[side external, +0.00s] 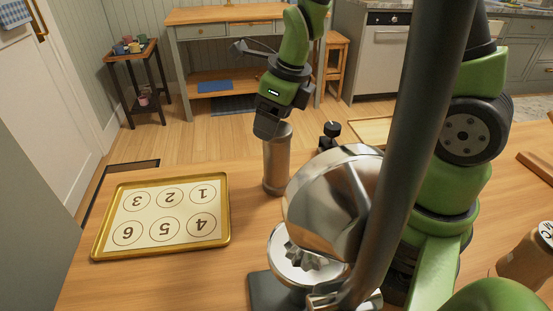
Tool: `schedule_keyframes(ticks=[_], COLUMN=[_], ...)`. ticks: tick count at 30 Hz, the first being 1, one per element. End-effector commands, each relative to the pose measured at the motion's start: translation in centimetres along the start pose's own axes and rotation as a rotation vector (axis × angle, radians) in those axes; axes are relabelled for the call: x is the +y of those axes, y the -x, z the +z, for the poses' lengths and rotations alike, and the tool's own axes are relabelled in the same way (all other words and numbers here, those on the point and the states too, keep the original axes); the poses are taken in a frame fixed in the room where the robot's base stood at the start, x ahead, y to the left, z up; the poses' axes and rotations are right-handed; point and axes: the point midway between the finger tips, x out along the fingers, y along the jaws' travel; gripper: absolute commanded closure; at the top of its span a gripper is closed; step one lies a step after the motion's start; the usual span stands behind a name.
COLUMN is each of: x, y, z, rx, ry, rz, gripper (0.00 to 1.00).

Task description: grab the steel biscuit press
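A steel cylinder (276,165), which looks like the biscuit press, stands upright on the wooden table (180,280) right of the numbered tray. My gripper (268,128) points down at the cylinder's top and overlaps its upper left edge in this view. The fingers are dark and seen from the side. I cannot tell whether they touch the cylinder, stand around it or are in front of or behind it, nor how far apart they are.
A gold-rimmed tray (97,250) with numbered circles lies at left. A large steel press-like machine (330,205) with a thick upright pole stands in the foreground, close to the cylinder. Table is clear between tray and cylinder.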

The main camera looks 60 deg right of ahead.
Motion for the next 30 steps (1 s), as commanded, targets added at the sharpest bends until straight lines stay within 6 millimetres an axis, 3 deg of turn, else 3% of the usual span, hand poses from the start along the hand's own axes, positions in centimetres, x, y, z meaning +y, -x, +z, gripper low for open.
schedule_keyframes(ticks=[1, 9, 22, 30], x=[0.0, 0.0, 0.0, -0.1], y=[0.0, 0.0, 0.8, 4.5], z=[0.0, 0.0, 0.4, 1.4], rx=[0.0, 0.0, -0.007, -0.012], ry=[0.0, 0.0, 0.0, 0.002], rz=[0.0, 0.0, 0.001, -0.003], gripper=[0.4, 1.0, 1.0, 1.0])
